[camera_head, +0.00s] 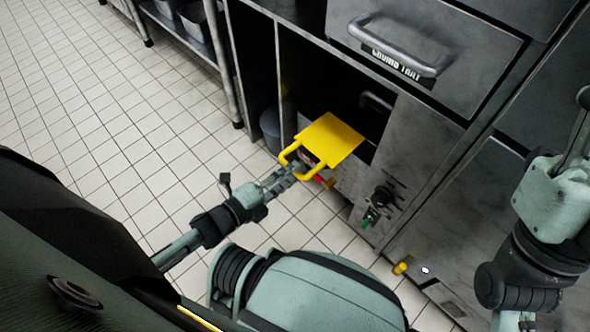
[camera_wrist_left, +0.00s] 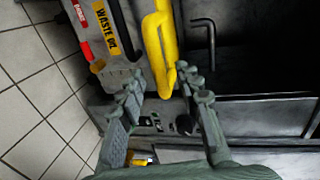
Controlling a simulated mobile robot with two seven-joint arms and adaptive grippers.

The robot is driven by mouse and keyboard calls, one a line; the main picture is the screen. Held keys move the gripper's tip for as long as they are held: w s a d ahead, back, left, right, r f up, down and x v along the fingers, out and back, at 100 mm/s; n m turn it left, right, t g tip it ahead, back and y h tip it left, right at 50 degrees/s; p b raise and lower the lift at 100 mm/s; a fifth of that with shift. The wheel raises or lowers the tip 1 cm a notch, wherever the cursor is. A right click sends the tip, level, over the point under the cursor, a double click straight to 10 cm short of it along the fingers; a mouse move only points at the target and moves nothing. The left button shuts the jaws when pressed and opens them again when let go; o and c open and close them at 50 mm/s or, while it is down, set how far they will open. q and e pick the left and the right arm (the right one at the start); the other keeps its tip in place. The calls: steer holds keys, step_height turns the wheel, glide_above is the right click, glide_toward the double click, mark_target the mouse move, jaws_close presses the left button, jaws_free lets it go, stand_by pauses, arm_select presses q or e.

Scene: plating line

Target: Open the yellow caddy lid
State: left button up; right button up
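The yellow caddy lid (camera_head: 333,139) is a flat plate with a looped handle (camera_head: 297,168), in the low opening of the steel unit. It looks roughly level, and I cannot tell whether it is raised. My left gripper (camera_head: 290,174) is at the handle's near end. In the left wrist view the fingers (camera_wrist_left: 159,84) are spread, with the lower end of the yellow handle (camera_wrist_left: 161,45) showing between the tips. Contact is not clear. The caddy body under the lid is mostly hidden. My right arm is at the right edge, but its gripper is not visible.
A steel drawer with a bar handle (camera_head: 400,45) is above the opening. A control panel with a black knob (camera_head: 383,195) and a green part is to the right. A grey bin (camera_head: 271,128) stands left of the lid. The tiled floor (camera_head: 120,130) at left is clear.

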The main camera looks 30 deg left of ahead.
arm_select(q)
steer(key=v, duration=0.9)
steer(key=shift+s, duration=0.25)
